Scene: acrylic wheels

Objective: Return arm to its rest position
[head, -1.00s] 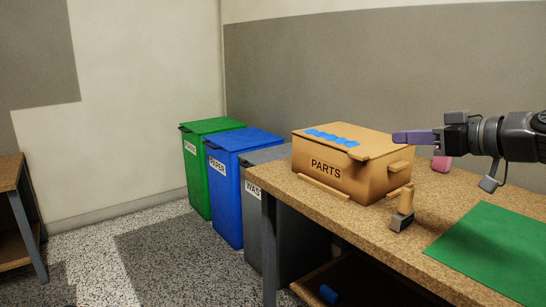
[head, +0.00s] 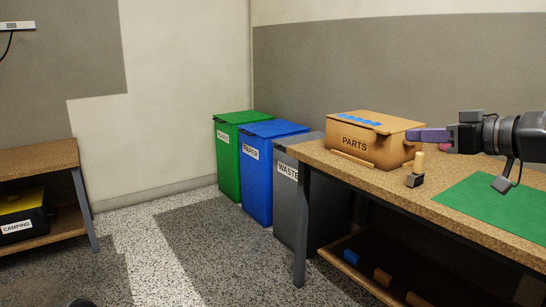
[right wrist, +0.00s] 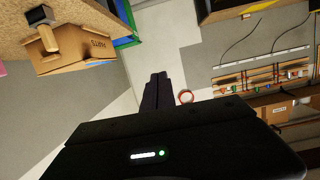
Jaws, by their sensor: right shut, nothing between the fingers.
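My right gripper (head: 408,135) shows at the right of the head view, its purple fingers together with nothing between them. It is held level above the bench, and its tips overlap the right edge of the PARTS box in the picture; I cannot tell the gap between them. In the right wrist view the dark closed fingers (right wrist: 157,78) point up over the floor, away from the box (right wrist: 75,48). My left gripper is not in view.
The tan PARTS box (head: 365,145), a small block with a wooden handle (head: 416,172) and a green mat (head: 495,207) are on the workbench (head: 400,200). Green (head: 228,160), blue (head: 257,185) and grey bins (head: 290,215) stand left of it. Floor (head: 180,245) is open at left.

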